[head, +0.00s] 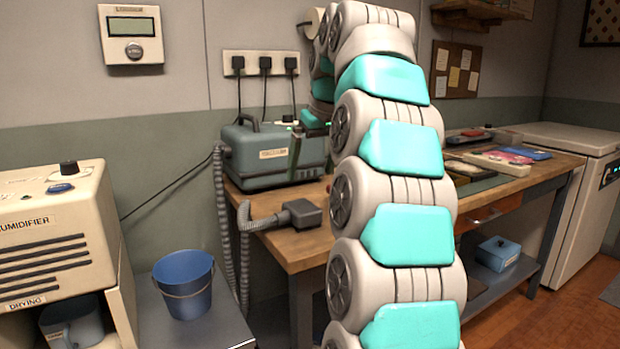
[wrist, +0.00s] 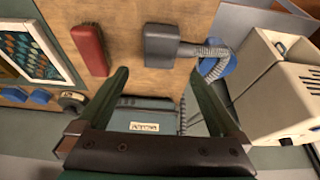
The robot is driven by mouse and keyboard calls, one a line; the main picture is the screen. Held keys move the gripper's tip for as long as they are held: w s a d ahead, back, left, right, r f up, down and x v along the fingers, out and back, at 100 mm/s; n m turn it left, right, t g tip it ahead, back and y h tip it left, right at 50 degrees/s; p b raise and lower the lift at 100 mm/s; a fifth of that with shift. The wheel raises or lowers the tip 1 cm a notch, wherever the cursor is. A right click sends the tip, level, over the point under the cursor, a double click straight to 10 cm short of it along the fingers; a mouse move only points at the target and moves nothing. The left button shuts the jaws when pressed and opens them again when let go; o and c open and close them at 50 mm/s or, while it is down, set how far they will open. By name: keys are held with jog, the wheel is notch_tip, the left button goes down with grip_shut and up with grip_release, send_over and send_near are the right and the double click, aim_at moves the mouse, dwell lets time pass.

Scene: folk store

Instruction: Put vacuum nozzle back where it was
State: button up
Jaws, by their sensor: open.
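The vacuum nozzle (head: 303,213) is a dark grey block lying on the wooden workbench near its left front edge. Its ribbed hose runs left over the edge and hangs down. The grey-teal vacuum body (head: 268,155) stands behind it against the wall. In the wrist view the nozzle (wrist: 160,46) lies beyond my fingertips, apart from them, and the vacuum body (wrist: 142,113) shows between my fingers. My gripper (wrist: 158,74) is open and empty above the bench. In the head view my arm hides most of the gripper.
A blue bucket (head: 184,283) stands on a low grey surface left of the workbench (head: 300,252). A cream dehumidifier (head: 50,240) stands farther left. Flat items lie on the bench's right part, beyond my arm.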

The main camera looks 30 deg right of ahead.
jog(key=shift+r, duration=0.1)
jog(key=shift+g, duration=0.8)
jog(key=s+a+f, duration=0.1)
jog(key=a+f, duration=0.1)
jog(key=s+a+f, duration=0.1)
jog(key=s+a, duration=0.1)
jog(key=a, duration=0.1)
jog(key=s+a+f, duration=0.2)
jog(key=shift+a+f, duration=0.25)
jog(key=shift+f, duration=0.1)
jog(key=s+a+f+g, duration=0.1)
jog(key=s+a+f, duration=0.2)
jog(key=s+f, duration=0.5)
jog(key=s+a+f+g, duration=0.2)
jog(key=s+a+f, duration=0.1)
jog(key=s+f, duration=0.6)
jog(key=s+a+f+g, duration=0.1)
jog(key=s+a+f, duration=0.3)
jog(key=s+f, duration=0.5)
jog(key=s, duration=0.5)
jog(key=shift+s+f+g, duration=0.2)
jog(key=shift+g, duration=0.2)
